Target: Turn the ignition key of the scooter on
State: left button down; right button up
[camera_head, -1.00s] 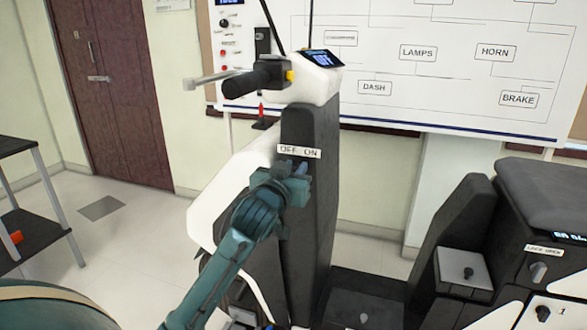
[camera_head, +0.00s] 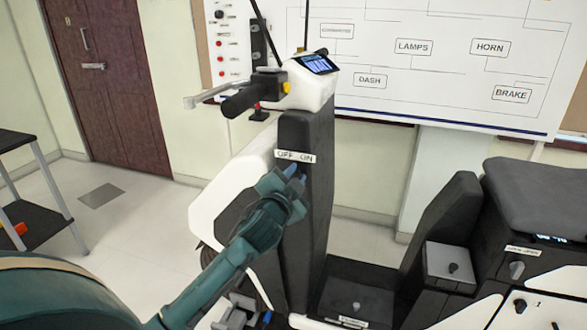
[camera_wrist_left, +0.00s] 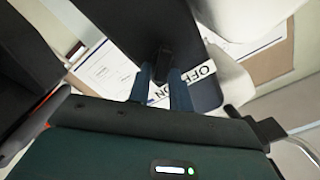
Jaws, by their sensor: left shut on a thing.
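The scooter's dark front column (camera_head: 312,205) carries a white OFF ON label (camera_head: 295,156). My left gripper (camera_head: 293,173) is at the column just below this label, nearer its ON end. In the left wrist view its two blue fingers (camera_wrist_left: 161,85) are shut on the black ignition key (camera_wrist_left: 163,62), which is seen against the dark column. The key is hidden behind the gripper in the head view. The dash display (camera_head: 316,64) on top is lit with pale marks on blue. My right gripper is not in view.
The handlebar grip (camera_head: 242,101) and brake lever (camera_head: 208,97) stick out left above my left gripper. The dark seat (camera_head: 530,195) and a side panel with knobs are at the right. A black shelf (camera_head: 25,200) stands at the far left, with open floor between.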

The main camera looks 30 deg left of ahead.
pick_arm(q)
jog(key=shift+f+m+p, duration=0.1)
jog(key=shift+m+p, duration=0.4)
jog(key=shift+m, duration=0.6)
jog(key=shift+d, duration=0.1)
jog(key=c, duration=1.4)
grip_release()
jog(key=shift+c, duration=0.2)
jog(key=b+v, duration=0.1)
jog(key=v, duration=1.2)
jog(key=shift+b, duration=0.35)
jog(key=shift+d, duration=0.1)
